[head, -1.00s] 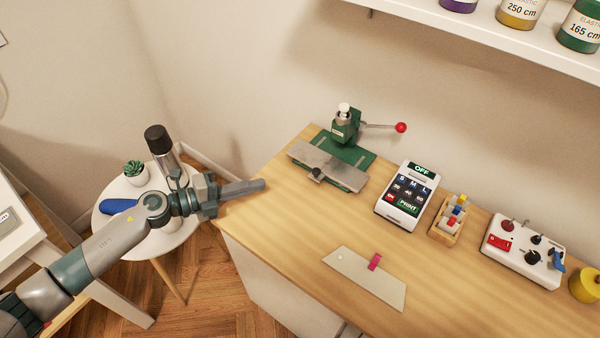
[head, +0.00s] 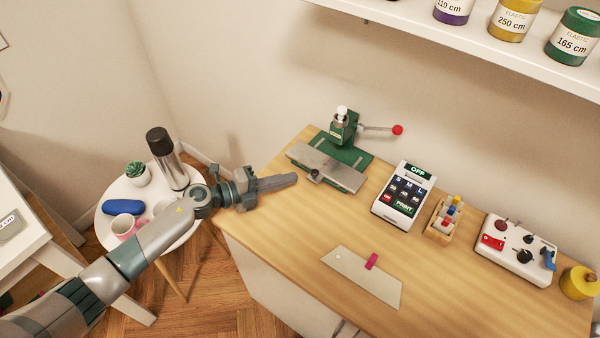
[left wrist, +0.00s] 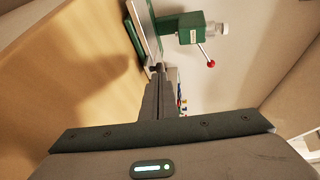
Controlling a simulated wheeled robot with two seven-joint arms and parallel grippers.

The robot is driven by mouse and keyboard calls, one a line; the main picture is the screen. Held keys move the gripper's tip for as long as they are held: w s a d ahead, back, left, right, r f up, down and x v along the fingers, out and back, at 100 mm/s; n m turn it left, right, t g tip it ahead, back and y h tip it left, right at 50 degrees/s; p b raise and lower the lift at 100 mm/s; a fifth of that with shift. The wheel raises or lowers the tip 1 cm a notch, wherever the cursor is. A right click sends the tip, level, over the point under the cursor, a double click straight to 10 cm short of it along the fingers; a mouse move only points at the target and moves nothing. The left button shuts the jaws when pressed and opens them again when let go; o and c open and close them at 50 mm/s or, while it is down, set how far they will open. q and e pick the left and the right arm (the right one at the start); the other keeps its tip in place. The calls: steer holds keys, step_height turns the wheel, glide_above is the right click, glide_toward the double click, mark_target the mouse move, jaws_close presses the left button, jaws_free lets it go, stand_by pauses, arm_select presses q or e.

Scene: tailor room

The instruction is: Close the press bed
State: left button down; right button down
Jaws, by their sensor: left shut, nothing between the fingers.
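The press (head: 346,128) stands at the back left of the wooden table, with a green body, a green base and a lever ending in a red knob (head: 397,130). Its grey metal bed (head: 328,167) sticks out toward the table's front, with a small dark knob (head: 314,174) on its front edge. My left gripper (head: 296,179) is shut and empty, left of the bed with its tips near the dark knob. In the left wrist view the fingers (left wrist: 157,92) point at the press (left wrist: 185,30). I cannot tell whether they touch the knob. My right gripper is not in view.
A label printer (head: 404,194), a small wooden rack (head: 442,219), a white control box (head: 518,249) and a yellow object (head: 578,282) stand to the right. A flat beige plate (head: 362,277) lies in front. A round side table (head: 110,237) holds a flask (head: 168,160).

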mark_target(314, 166)
arm_select(q)
steer(key=x, duration=0.3)
steer(key=shift+d+p, duration=0.25)
steer(key=shift+p, duration=0.1)
steer(key=shift+w+d+f, duration=0.2)
steer(key=shift+w+d, duration=0.15)
steer(key=shift+d, duration=0.05)
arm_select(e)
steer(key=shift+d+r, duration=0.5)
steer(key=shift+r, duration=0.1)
